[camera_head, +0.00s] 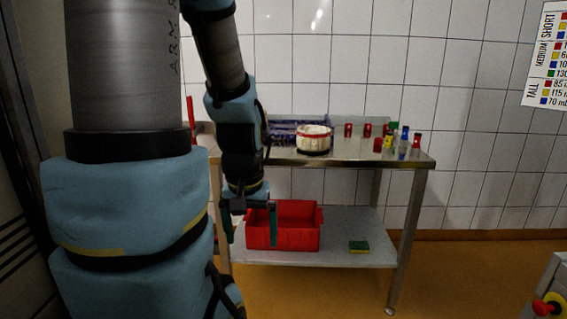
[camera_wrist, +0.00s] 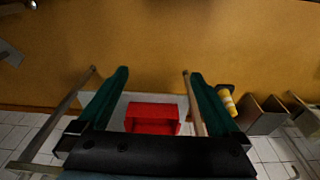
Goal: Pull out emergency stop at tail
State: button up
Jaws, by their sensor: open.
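A red emergency stop knob (camera_head: 543,307) on a yellow base shows at the bottom right corner of the head view, on a grey metal machine (camera_head: 555,275) that is mostly cut off by the frame. I cannot tell whether the knob is pushed in or out. My gripper (camera_head: 250,230) hangs down in front of the steel table, far to the left of the knob. Its green fingers are spread wide with nothing between them, also in the wrist view (camera_wrist: 158,75). I cannot make out the emergency stop in the wrist view.
A steel table (camera_head: 345,162) carries a white round mould (camera_head: 313,139), a blue rack (camera_head: 283,128) and several coloured small pieces. Orange floor between table and machine is clear.

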notch_tip(320, 180, up, 8)
jog(key=p, duration=0.6)
